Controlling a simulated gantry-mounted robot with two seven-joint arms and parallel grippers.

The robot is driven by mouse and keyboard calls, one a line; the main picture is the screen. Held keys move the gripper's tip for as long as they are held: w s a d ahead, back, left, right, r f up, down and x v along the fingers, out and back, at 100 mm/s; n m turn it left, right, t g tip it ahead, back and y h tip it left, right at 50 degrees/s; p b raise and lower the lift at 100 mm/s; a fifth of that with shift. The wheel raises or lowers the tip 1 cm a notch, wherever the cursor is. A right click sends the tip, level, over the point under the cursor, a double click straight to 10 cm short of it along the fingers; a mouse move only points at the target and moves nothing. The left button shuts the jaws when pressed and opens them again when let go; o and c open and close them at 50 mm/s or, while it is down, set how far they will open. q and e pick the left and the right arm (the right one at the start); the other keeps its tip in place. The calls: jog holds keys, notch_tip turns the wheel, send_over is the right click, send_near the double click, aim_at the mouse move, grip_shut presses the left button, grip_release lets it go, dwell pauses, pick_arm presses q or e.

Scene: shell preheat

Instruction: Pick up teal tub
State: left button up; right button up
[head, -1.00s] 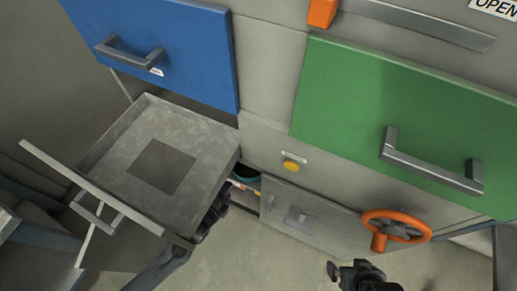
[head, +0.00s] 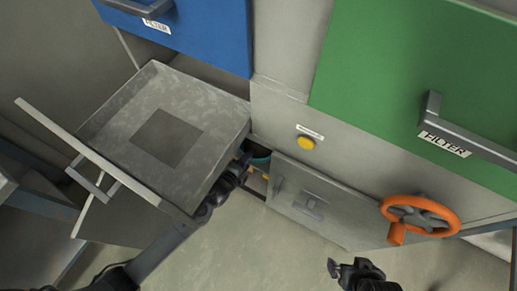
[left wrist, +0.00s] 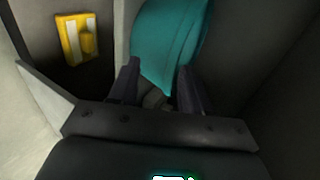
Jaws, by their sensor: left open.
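The teal tub (head: 261,156) shows as a small rim in a dark low opening of the cabinet, partly hidden by my left gripper and the drawer. In the left wrist view the teal tub (left wrist: 172,35) is close ahead, its lower end tapering down between the fingers. My left gripper (head: 244,163) is at the opening, just to the left of the tub. In the left wrist view my left gripper (left wrist: 158,78) is open, fingers on either side of the tub's near end; I cannot tell if they touch it. My right gripper (head: 335,268) hangs low over the floor, away from the tub.
An open grey drawer (head: 214,160) juts out above my left arm. A grey panel with a handle (head: 320,212) is right of the opening, near an orange wheel (head: 420,215). A yellow block (left wrist: 78,38) lies left of the tub. Floor in front is clear.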

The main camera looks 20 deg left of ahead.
pick_arm(q)
jog(key=shift+x, duration=0.9)
jog(key=shift+s+f, duration=0.1)
grip_shut()
